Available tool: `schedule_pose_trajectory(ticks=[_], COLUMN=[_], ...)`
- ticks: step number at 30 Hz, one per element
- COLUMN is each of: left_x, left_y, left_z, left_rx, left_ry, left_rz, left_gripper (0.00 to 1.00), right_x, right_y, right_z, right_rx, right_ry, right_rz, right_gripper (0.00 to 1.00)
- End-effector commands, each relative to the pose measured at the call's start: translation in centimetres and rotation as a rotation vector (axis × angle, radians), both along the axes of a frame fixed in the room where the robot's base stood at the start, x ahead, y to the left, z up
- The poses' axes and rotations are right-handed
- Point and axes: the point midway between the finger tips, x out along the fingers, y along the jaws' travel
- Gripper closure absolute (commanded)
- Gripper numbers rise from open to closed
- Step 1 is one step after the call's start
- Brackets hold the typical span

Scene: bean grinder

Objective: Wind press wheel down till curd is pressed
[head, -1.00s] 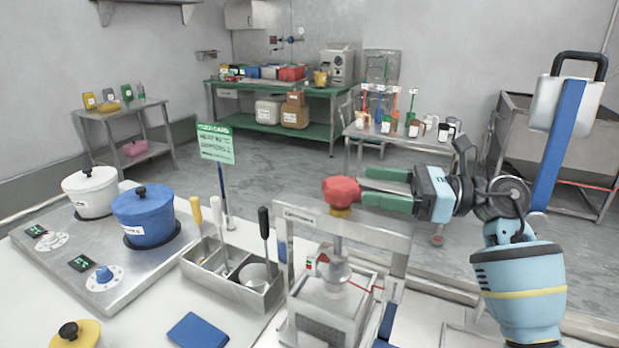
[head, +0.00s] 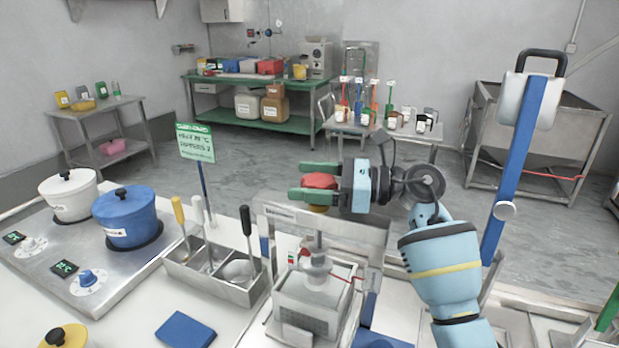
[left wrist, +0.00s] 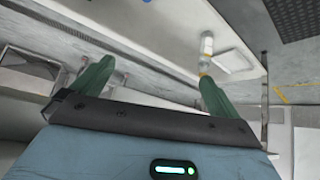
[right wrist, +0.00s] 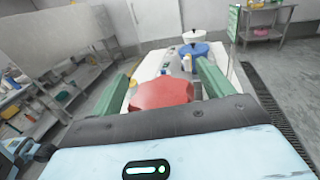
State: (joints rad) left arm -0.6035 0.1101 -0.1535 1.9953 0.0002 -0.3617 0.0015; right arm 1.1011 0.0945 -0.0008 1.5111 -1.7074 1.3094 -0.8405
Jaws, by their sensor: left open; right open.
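The red press wheel (head: 319,182) sits on top of the press (head: 318,290), a metal frame with a screw and a perforated box. My right gripper (head: 306,180) is open, its green fingers on either side of the wheel. In the right wrist view the wheel (right wrist: 162,93) lies between the two fingers, with a gap visible at the right finger. The curd inside the box is hidden. My left gripper shows only in the left wrist view (left wrist: 150,85), open and empty.
A tray with long-handled tools (head: 215,270) stands just left of the press. A hotplate (head: 75,285) carries a white pot (head: 70,195) and a blue pot (head: 127,216). A blue cloth-like square (head: 185,330) lies in front.

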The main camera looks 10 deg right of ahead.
Motion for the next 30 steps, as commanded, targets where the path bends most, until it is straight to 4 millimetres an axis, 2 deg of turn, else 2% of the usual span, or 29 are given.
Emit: schedule_pose_trajectory(ticks=[8,19,25,30], left_x=[-0.1,-0.1,0.2,1.2], left_y=[0.0,0.0,0.0,0.1], left_z=[0.0,-0.1,0.4,1.7], left_rx=[0.0,0.001,0.001,0.001], left_ry=[0.002,0.004,-0.006,-0.034], left_rz=[0.0,0.0,-0.001,0.0], left_gripper=[0.0,0.0,0.0,0.0], right_x=[0.1,0.1,0.1,0.2], right_y=[0.2,0.2,0.1,0.0], right_z=[0.0,0.0,0.0,0.2], right_rx=[0.0,0.0,-0.005,-0.007], right_ry=[0.0,0.0,0.0,-0.002], right_rz=[0.0,0.0,-0.038,-0.139], right_gripper=[0.2,0.64,0.64,0.64])
